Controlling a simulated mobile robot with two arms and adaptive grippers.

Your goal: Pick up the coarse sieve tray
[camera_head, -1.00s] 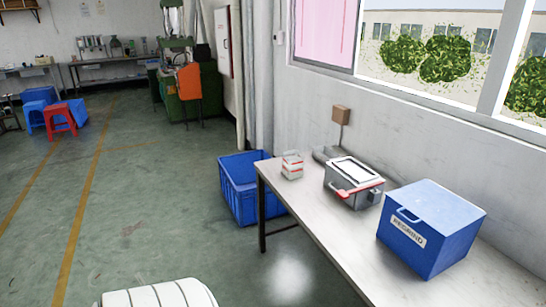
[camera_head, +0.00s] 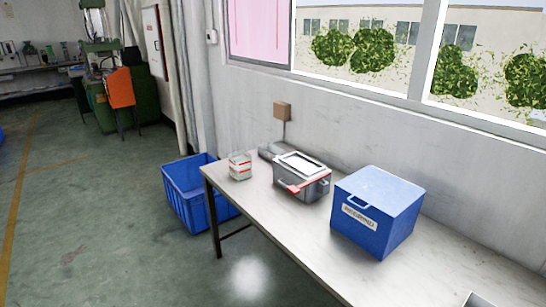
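A grey box-shaped unit (camera_head: 313,188) stands on the table, with a white-framed dark panel on top and red parts along its front edge. A small white and red stacked item (camera_head: 240,167) stands to its left, near the table's left end. I cannot tell for sure which of these, if either, is the coarse sieve tray. Neither of my grippers is in view.
The long pale table (camera_head: 290,222) runs along the wall under the window. A blue box labelled REGRIND (camera_head: 375,212) stands right of the grey unit. A blue crate (camera_head: 187,190) is on the floor by the table's left end. The floor in front is clear.

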